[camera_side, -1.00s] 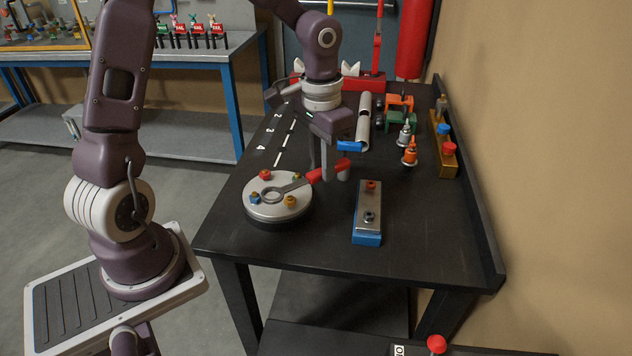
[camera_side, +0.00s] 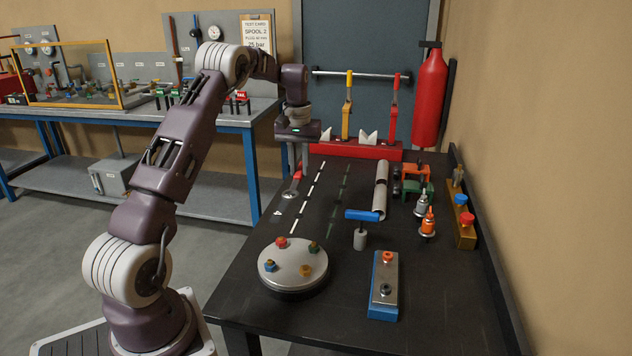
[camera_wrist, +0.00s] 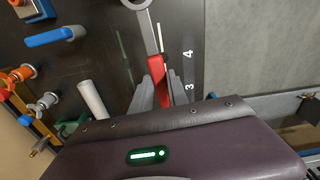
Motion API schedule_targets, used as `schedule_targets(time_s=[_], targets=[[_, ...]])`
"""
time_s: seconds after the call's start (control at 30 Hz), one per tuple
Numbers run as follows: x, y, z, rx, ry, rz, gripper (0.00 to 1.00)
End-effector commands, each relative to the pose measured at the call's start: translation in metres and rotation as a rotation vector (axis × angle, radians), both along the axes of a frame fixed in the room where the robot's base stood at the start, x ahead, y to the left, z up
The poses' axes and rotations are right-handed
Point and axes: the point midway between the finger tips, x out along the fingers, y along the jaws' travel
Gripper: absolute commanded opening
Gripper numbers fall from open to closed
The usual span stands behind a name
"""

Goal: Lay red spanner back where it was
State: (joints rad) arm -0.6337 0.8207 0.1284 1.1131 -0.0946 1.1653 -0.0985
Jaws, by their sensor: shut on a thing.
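The red spanner has a grey ring end and a red handle. In the side view the spanner (camera_side: 291,192) is over the table's far left part, by the white painted marks. In the wrist view the red handle (camera_wrist: 162,72) is between my fingertips and the grey ring end points to the top edge. My gripper (camera_side: 298,172) points down and is shut on the handle; its fingers also show in the wrist view (camera_wrist: 157,92). Whether the spanner touches the table is unclear. Numbers 3 and 4 are painted beside it in the wrist view (camera_wrist: 189,70).
A round plate (camera_side: 315,276) with several coloured bolts stands at the front left. Right of it are a blue-handled tool (camera_side: 361,215) and a blue block with a metal top (camera_side: 384,287). A grey tube (camera_side: 381,188) and a red rack (camera_side: 345,148) lie farther back.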

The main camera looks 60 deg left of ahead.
Motion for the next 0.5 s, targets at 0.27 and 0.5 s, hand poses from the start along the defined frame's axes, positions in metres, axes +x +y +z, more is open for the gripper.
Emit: schedule_targets(time_s=[0.27,0.5], targets=[[-0.002,0.021,-0.030,-0.003,0.003,0.039,0.00],[-0.002,0.021,-0.064,-0.001,0.000,0.038,0.00]])
